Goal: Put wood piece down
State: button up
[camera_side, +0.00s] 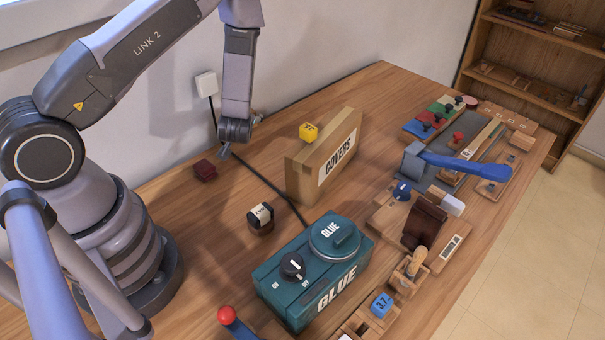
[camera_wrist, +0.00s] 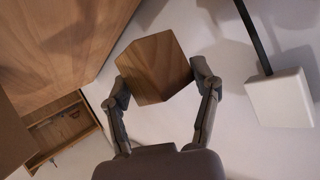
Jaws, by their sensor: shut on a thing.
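The wood piece (camera_wrist: 155,65) is a brown block with visible grain, held between the two fingers of my gripper (camera_wrist: 162,84) in the wrist view. One finger presses on each side of it, and it looks tilted. In the side view my gripper (camera_side: 238,130) is small, at the lower end of the arm near the back wall, above the table. The wood piece cannot be made out clearly there; the gripper seems to hide it.
A white wall box (camera_wrist: 280,98) is close. Tools crowd the right side.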

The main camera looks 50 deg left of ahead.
jog(key=shift+r, duration=0.65)
jog(key=shift+w+r+m+t+h, duration=0.25)
jog(key=shift+r+m+t+h, duration=0.05)
jog(key=shift+m+t, duration=0.1)
notch_tip(320, 180, up, 2)
jog(key=w+d+m+t+h, duration=0.2)
jog(key=m+t+h, duration=0.1)
jog(key=m+h, duration=0.35)
jog(key=m, duration=0.1)
send_over(293, 126)
jog(key=shift+n+t, duration=0.25)
jog(key=shift+t, duration=0.15)
notch_tip(293, 126, down, 8)
jog(key=shift+s+d+f, duration=0.15)
jog(key=shift+f, duration=1.8)
